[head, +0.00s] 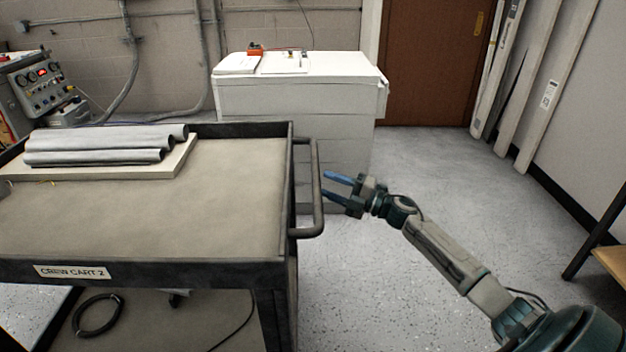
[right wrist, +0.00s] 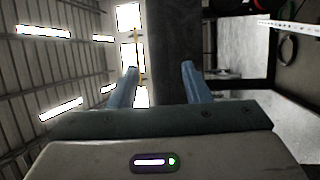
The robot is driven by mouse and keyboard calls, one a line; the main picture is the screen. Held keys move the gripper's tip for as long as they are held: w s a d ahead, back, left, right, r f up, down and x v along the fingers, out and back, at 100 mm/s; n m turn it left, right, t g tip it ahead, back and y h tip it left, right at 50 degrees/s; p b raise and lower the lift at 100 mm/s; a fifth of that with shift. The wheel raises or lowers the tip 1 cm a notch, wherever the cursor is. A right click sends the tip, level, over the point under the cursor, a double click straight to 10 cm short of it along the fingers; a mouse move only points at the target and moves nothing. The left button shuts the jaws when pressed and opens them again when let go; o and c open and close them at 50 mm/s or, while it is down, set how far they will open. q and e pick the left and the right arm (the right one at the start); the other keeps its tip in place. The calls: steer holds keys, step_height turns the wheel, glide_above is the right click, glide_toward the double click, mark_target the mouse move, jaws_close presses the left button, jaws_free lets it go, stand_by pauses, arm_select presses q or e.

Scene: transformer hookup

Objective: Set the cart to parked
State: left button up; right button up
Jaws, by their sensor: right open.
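The cart (head: 220,205) stands at the left of the head view, with a grey-brown top, dark rims and a label reading "CREW CART 2". Its dark push handle (head: 319,190) sticks out from the right end. My right gripper (head: 335,186) is open just right of the handle, its blue fingers pointing left at it. I cannot tell whether they touch it. In the right wrist view the two blue fingers (right wrist: 157,85) are apart, with a dark upright surface beyond them. My left gripper is not in view. The cart's wheels are hidden.
Grey pipes (head: 105,145) lie on a board on the cart top. A black coil (head: 98,315) hangs or lies below. A white cabinet (head: 295,110) stands behind the handle. Open speckled floor (head: 440,160) lies to the right, with a wooden table edge (head: 612,262) at far right.

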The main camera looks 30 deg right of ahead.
mark_target(315, 180)
steer(key=shift+x, duration=2.35)
jaws_close()
